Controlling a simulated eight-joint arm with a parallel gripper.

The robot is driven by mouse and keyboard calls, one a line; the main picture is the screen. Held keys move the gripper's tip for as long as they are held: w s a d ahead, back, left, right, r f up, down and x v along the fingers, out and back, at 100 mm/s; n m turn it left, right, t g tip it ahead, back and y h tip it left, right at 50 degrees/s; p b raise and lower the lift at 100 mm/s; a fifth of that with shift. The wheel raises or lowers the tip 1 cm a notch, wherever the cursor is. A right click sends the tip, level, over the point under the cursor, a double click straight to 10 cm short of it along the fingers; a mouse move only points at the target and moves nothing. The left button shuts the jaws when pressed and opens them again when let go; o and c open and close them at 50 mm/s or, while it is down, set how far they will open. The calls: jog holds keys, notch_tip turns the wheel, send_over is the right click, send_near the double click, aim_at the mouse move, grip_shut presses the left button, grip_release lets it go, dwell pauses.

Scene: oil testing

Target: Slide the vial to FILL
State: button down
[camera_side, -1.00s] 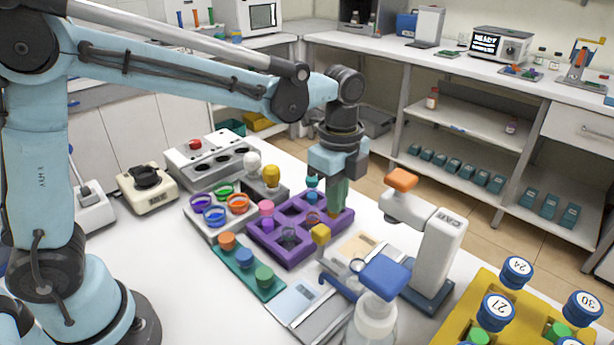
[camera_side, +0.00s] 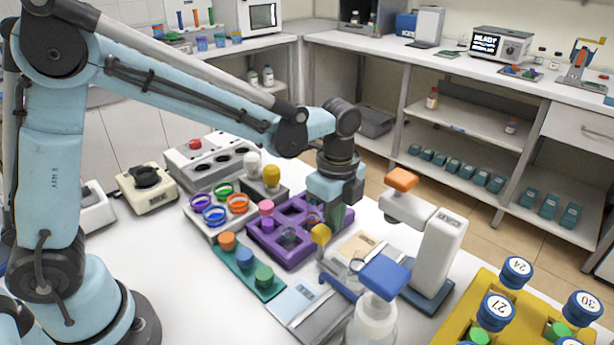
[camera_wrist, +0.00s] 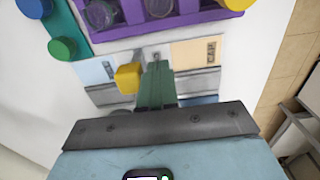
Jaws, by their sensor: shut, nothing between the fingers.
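My gripper (camera_side: 337,222) is shut and empty, pointing down close behind the knob. In the wrist view its green fingers (camera_wrist: 158,72) are just right of the knob; contact is unclear.
A purple tray (camera_side: 283,262) lies beside the station, with a green strip of coloured caps (camera_side: 238,270) left of it. A blue-topped dispenser (camera_side: 384,277) and a white stand (camera_side: 437,247) rise close on the right. A yellow rack (camera_side: 455,315) is at front right.

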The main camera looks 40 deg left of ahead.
jog(key=s, duration=0.6)
jog(key=shift+s, duration=0.4)
dwell(0.6)
dwell(0.3)
jog(key=s, duration=0.3)
dwell(0.5)
jog(key=shift+w, duration=0.25)
notch_tip(320, 180, up, 8)
jog(key=shift+w+f, duration=0.15)
jog(key=shift+f, duration=0.05)
dwell(0.8)
